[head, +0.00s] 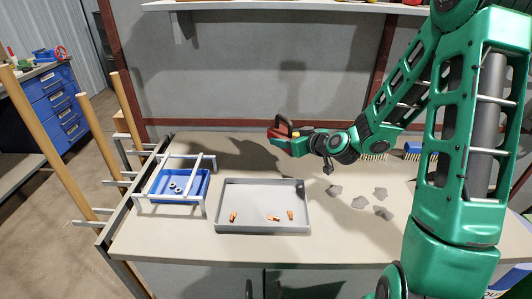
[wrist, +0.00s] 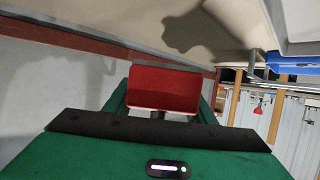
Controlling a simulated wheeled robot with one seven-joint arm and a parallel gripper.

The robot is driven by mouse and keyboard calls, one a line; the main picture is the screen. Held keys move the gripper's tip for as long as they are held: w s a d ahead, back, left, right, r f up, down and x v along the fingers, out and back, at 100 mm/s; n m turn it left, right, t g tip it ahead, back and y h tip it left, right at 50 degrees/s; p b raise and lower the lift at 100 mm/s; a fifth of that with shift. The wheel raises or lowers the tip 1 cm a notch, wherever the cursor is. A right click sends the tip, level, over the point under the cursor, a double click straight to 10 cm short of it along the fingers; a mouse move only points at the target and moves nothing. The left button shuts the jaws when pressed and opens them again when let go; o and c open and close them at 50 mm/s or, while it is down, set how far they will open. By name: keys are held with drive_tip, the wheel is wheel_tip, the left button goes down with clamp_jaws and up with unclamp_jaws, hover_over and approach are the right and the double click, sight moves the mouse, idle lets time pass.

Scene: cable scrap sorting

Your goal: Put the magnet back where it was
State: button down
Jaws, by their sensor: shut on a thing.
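The magnet (head: 277,133) looks like a red block with a dark curved handle. My gripper (head: 292,138) is shut on it and holds it in the air above the back middle of the bench, with its shadow on the bench top to the left. In the wrist view the magnet (wrist: 164,88) shows as a red block between the fingers of my gripper (wrist: 163,112). Nothing else hangs visibly from the magnet. A grey tray (head: 262,182) with several orange copper-coloured pieces stands in front. A blue bin (head: 160,186) with small grey metal pieces sits under a metal frame at the left.
The metal frame (head: 185,160) has raised bars above the blue bin. Several grey lumps (head: 358,202) lie right of the tray. Brushes (head: 412,149) stand at the back right. The bench top (head: 240,146) between the tray and the back wall is clear.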

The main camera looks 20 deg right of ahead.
drive_tip(key=shift+d, duration=0.45)
drive_tip(key=shift+w+a+r, duration=0.1)
drive_tip(key=shift+w+a, duration=0.2)
drive_tip(key=shift+a, duration=0.05)
drive_tip(key=w+a+r+n+y, duration=0.1)
drive_tip(key=w+a+r, duration=0.15)
drive_tip(key=a, duration=0.55)
drive_tip(key=w+a+r+n+y, duration=0.1)
drive_tip(key=w+a, duration=0.2)
drive_tip(key=a, duration=0.5)
hover_over(264, 153)
drive_tip(key=shift+g, duration=0.3)
wheel_tip(264, 153, down, 7)
drive_tip(key=shift+f, duration=2.15)
drive_tip(key=shift+f, duration=0.6)
drive_tip(key=c, duration=0.8)
unclamp_jaws()
drive_tip(key=shift+s, duration=0.1)
